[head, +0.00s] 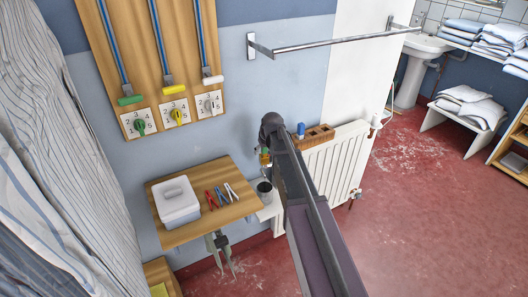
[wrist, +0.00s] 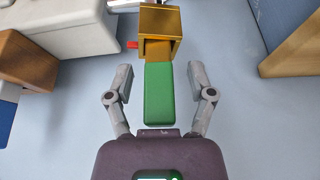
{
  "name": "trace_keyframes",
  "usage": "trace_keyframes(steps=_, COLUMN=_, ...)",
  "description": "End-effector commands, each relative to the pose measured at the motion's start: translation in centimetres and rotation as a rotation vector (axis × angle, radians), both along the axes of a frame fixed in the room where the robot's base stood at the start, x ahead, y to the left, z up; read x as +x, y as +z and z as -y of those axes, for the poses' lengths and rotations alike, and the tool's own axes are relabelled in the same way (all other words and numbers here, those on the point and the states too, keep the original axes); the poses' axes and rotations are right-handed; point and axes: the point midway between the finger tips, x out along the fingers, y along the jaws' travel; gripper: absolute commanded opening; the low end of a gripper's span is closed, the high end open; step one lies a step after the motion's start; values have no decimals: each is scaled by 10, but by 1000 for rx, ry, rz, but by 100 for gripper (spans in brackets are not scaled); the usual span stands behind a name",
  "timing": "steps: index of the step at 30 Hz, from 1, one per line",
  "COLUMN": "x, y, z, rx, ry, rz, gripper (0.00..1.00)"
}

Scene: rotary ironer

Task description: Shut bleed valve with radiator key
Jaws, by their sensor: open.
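My gripper (wrist: 160,85) is open, with one grey finger on each side of a green block (wrist: 158,95), which looks like the radiator key's handle. Clear gaps show between both fingers and the green block. The block's far end meets a square, brass-coloured piece (wrist: 160,48) with a red tab (wrist: 132,45) at its left. I cannot tell whether this piece belongs to the key or the valve. In the head view, small coloured parts show beside my arm's end; my arm hides much there. The white radiator (head: 338,162) stands right of my arm. I cannot make out its bleed valve clearly.
A wooden block (head: 318,136) lies along the radiator top, near a blue item (head: 301,129). A grey cup (head: 265,191) stands left of my arm. A wooden shelf (head: 225,212) holds a white box (head: 177,202) and several pegs (head: 221,196). A towel rail (head: 335,41) juts out above.

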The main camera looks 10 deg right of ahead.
Motion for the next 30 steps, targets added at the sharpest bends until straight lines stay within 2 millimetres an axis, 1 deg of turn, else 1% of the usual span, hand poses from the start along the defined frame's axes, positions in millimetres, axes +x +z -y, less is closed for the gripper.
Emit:
trace_keyframes(steps=3, x=1, y=-4, z=0, rx=0, ry=0, rz=0, gripper=70)
trace_keyframes(steps=14, x=2, y=-4, z=0, rx=0, ry=-1, rz=0, gripper=70)
trace_keyframes(steps=15, x=2, y=-4, z=0, rx=0, ry=-1, rz=0, gripper=58)
trace_keyframes(steps=17, x=2, y=-4, z=1, rx=0, ry=-1, rz=0, gripper=40)
trace_keyframes(steps=18, x=2, y=-4, z=1, rx=0, ry=-1, rz=0, gripper=28)
trace_keyframes(steps=20, x=2, y=-4, z=1, rx=-1, ry=-1, rz=0, gripper=11)
trace_keyframes(steps=21, x=2, y=-4, z=1, rx=-1, ry=-1, rz=0, gripper=0)
trace_keyframes(steps=30, x=1, y=-4, z=1, rx=-1, ry=-23, rz=-1, gripper=0)
